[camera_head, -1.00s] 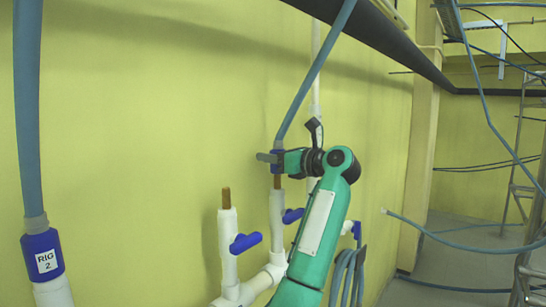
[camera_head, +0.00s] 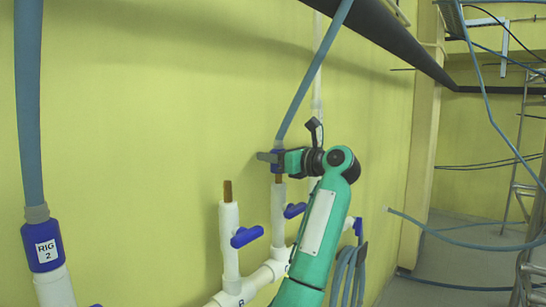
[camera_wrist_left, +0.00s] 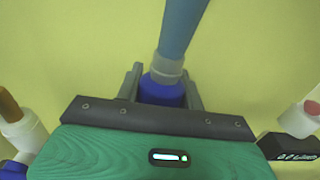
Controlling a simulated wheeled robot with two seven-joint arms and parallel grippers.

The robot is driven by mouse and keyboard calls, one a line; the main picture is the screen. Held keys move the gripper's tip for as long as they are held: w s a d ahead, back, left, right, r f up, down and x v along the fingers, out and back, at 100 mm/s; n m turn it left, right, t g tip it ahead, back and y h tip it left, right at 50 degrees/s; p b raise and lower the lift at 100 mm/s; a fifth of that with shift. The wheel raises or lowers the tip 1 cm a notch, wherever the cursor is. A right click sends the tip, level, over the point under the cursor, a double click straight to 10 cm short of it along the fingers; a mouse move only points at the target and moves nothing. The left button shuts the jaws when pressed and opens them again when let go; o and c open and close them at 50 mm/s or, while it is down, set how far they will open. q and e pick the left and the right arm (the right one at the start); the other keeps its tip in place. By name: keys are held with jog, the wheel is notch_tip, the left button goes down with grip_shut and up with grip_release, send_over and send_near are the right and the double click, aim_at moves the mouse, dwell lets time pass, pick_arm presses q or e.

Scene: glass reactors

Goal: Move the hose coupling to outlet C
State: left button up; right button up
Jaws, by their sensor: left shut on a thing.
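The blue hose coupling (camera_head: 278,167) is on the lower end of a blue-grey hose (camera_head: 313,75). My left gripper (camera_head: 270,157) is shut on it; in the left wrist view the coupling (camera_wrist_left: 162,92) sits between the two fingers. Below it is a white outlet pipe (camera_head: 278,215) with a copper stub (camera_head: 278,179) and a blue valve handle (camera_head: 294,210). I cannot tell whether the coupling touches the stub. Nearer stands another outlet pipe (camera_head: 230,240) with a bare copper stub (camera_head: 228,191). Outlet C's label is not readable. My right gripper is not in view.
A second hose with a blue coupling marked RIG 2 (camera_head: 43,247) stands at the left on a white pipe. Coiled hose (camera_head: 345,270) hangs behind my left forearm. A dark pipe (camera_head: 400,45) runs overhead. The yellow wall (camera_head: 120,130) is close behind the outlets.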

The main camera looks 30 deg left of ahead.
pick_arm(q)
jog(key=shift+f+b, duration=0.6)
jog(key=shift+f, duration=0.2)
jog(key=shift+f, duration=0.1)
jog(key=shift+f+b, duration=0.45)
jog(key=shift+b, duration=0.1)
jog(key=o, duration=1.1)
jog(key=shift+d, duration=0.1)
